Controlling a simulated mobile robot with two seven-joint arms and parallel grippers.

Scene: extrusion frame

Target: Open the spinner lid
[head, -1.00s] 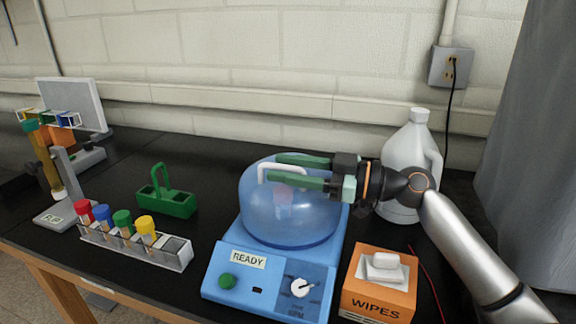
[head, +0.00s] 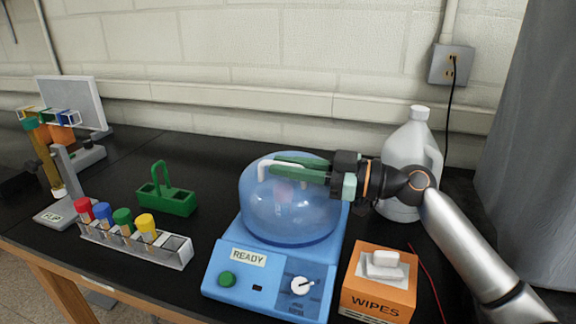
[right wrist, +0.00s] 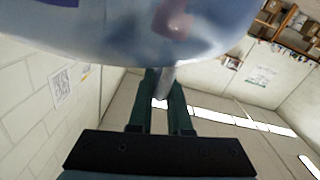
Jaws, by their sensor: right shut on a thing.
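The blue spinner (head: 222,262) stands on the bench with a "READY" label, a green button and a white knob. Its clear blue domed lid (head: 290,220) sits down on the body. A white handle (head: 265,168) is on top of the lid. My right gripper (head: 275,168) comes in from the right over the dome, its green fingers shut on the handle. In the right wrist view the fingers (right wrist: 162,95) close around the pale handle, and the lid (right wrist: 110,25) fills the top. My left gripper is not seen.
An orange wipes box (head: 376,295) stands right of the spinner, a white jug (head: 408,155) behind my right wrist. A tube rack (head: 170,255) with colored caps and a green carrier (head: 175,202) stand left. A dark shape at the far left edge is unclear.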

